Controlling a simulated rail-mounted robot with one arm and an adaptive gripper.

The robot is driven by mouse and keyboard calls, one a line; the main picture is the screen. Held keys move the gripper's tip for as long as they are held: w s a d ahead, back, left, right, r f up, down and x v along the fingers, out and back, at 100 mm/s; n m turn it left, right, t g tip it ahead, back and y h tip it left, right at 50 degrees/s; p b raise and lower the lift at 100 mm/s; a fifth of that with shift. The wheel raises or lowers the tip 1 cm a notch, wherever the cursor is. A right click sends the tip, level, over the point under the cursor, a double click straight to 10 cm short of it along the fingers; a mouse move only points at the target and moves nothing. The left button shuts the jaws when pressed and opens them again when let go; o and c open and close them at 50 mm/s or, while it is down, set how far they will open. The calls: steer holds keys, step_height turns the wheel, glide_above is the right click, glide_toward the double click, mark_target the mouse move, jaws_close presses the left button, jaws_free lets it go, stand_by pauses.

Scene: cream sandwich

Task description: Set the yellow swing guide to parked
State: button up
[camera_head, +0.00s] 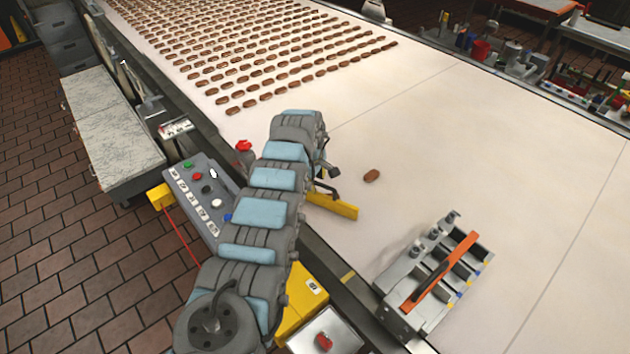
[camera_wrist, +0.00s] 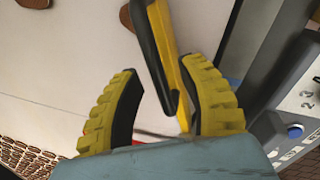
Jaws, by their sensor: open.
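The yellow swing guide (camera_head: 333,207) sticks out over the near edge of the pale belt in the head view, with a black handle (camera_head: 325,188) above it. My gripper (camera_wrist: 160,78) is open in the wrist view, its yellow fingers with black pads spread wide. The guide's yellow bar (camera_wrist: 182,85) and black handle (camera_wrist: 150,50) lie between the two fingers, with a gap showing on the left side. On the right the bar passes close to the finger; I cannot tell if they touch. In the head view my arm hides part of the guide's mount.
A button panel (camera_head: 205,190) stands left of my arm, beside a red knob (camera_head: 243,146). A grey unit with an orange bar (camera_head: 440,270) stands on the belt's near edge. One brown biscuit (camera_head: 371,175) lies alone; rows of biscuits (camera_head: 250,60) fill the far belt.

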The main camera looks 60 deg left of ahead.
jaws_close()
steer(key=shift+d+r+p, duration=0.1)
steer(key=shift+r+p, duration=0.05)
steer(key=shift+p, duration=0.35)
